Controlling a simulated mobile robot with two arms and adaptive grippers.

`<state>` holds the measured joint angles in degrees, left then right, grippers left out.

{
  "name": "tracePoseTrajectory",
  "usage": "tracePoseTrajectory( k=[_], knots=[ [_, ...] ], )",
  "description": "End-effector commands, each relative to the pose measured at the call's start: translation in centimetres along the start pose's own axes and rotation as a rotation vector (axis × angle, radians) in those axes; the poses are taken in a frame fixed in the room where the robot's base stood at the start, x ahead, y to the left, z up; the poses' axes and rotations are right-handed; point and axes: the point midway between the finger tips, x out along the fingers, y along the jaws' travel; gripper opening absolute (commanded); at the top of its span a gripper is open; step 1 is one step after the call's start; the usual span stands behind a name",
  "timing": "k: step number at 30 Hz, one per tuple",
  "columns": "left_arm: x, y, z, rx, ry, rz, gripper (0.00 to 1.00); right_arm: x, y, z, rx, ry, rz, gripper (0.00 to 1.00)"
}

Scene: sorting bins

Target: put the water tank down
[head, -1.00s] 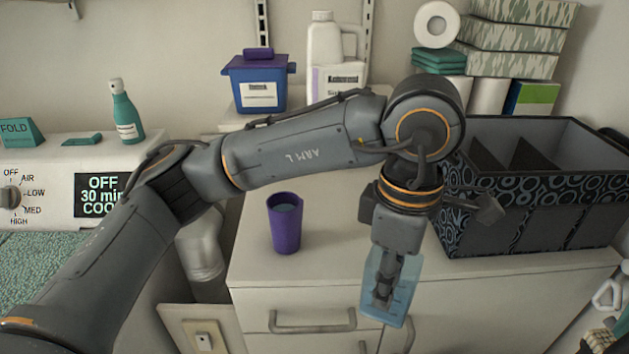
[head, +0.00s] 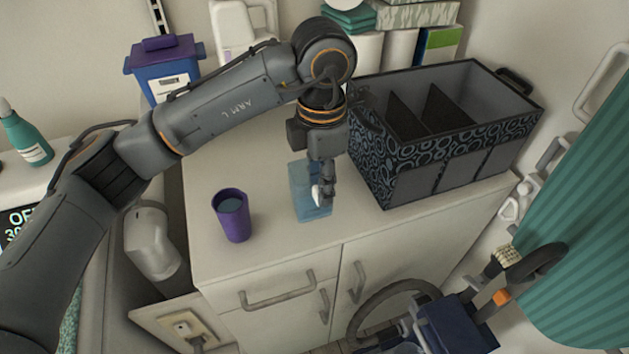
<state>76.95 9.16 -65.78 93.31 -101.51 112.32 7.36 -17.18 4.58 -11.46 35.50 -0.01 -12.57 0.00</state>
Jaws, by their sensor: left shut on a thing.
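The water tank is a clear, light blue box (head: 304,196) in the head view. It stands upright at the cabinet top, between the purple cup and the patterned bin; I cannot tell whether its base touches the surface. My left gripper (head: 322,194) comes down from above and is shut on the water tank, hiding part of its right side. My right gripper is not in view.
A purple cup (head: 232,216) stands on the cabinet top (head: 270,245) left of the tank. A patterned, divided bin (head: 440,160) stands close on the right. A blue tub (head: 166,70) and white jug are behind. A teal curtain (head: 585,230) hangs at right.

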Motion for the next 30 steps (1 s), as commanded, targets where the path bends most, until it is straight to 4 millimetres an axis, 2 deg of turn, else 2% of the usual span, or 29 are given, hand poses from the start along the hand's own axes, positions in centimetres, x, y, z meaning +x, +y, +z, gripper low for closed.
tracePoseTrajectory(
  k=[1,4,11,17,21,30],
  knots=[
    [0.4,0.7,0.1,-0.004,0.000,-0.004,0.00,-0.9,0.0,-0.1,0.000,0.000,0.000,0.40],
    [1.7,1.7,0.2,-0.001,-0.001,-0.002,0.00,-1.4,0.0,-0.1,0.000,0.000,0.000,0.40],
    [3.3,3.0,0.4,-0.002,-0.001,-0.001,0.00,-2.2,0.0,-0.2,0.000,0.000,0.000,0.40],
    [5.7,3.1,0.4,0.000,-0.001,-0.004,0.00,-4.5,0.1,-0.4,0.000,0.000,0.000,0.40],
    [6.6,3.1,0.4,0.002,-0.002,0.000,0.00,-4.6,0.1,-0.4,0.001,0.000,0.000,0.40],
    [7.0,3.2,0.5,0.001,-0.003,0.001,0.00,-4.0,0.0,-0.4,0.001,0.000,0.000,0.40]
  ],
)
